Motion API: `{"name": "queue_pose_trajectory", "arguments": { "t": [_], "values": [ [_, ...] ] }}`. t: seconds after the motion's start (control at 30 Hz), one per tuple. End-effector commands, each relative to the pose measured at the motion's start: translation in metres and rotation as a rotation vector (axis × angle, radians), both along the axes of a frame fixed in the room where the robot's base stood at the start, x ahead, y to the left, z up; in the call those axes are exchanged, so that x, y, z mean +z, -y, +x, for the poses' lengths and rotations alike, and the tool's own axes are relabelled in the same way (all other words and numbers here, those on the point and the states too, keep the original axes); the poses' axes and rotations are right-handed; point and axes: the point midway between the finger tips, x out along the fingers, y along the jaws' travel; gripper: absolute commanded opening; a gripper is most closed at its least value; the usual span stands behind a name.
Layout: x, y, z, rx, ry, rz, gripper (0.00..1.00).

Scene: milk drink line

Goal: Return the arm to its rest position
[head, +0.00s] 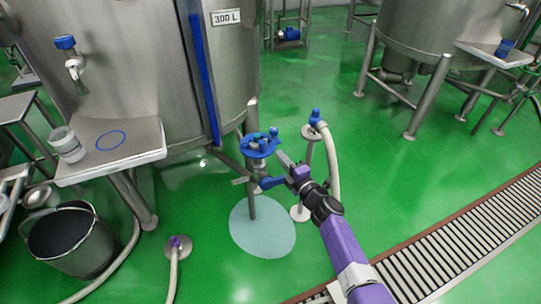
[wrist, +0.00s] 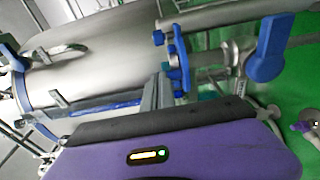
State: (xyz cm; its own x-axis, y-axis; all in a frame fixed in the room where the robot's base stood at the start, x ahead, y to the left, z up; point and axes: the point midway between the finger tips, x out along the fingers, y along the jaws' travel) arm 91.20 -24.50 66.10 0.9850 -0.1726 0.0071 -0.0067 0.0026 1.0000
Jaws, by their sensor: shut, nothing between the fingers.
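My purple arm reaches up from the lower right in the head view. My gripper (head: 283,157) is shut and empty. Its tip is close to the blue valve wheel (head: 259,144) on the pipe below the 300 L tank (head: 165,75); I cannot tell if they touch. A blue lever (head: 272,182) sits lower on the same pipe, just left of the gripper. In the wrist view my gripper fingers (wrist: 157,93) point toward the tank and piping, with a blue valve handle (wrist: 270,48) to their right.
A hose stand with a blue-topped hose (head: 318,122) stands just right of my gripper. A steel shelf (head: 140,152) holds a white cup (head: 66,144), with a bucket (head: 70,240) below. A floor drain grate (head: 470,235) runs at right. Green floor is open between.

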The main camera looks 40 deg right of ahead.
Motion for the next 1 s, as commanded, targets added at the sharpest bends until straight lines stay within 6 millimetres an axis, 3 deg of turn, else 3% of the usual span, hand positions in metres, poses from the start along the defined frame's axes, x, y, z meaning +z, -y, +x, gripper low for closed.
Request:
{"name": "queue_pose_trajectory", "arguments": {
  "t": [0.2,0.67,0.83,1.0],
  "values": [
    [0.001,0.026,-0.015,-0.002,0.001,0.0,0.0],
    [-0.001,0.032,-0.019,-0.004,0.003,0.027,0.0],
    [0.041,0.048,-0.019,-0.053,0.11,0.149,0.0],
    [0.071,0.033,-0.052,-0.081,0.225,0.34,0.0]
  ]
}}
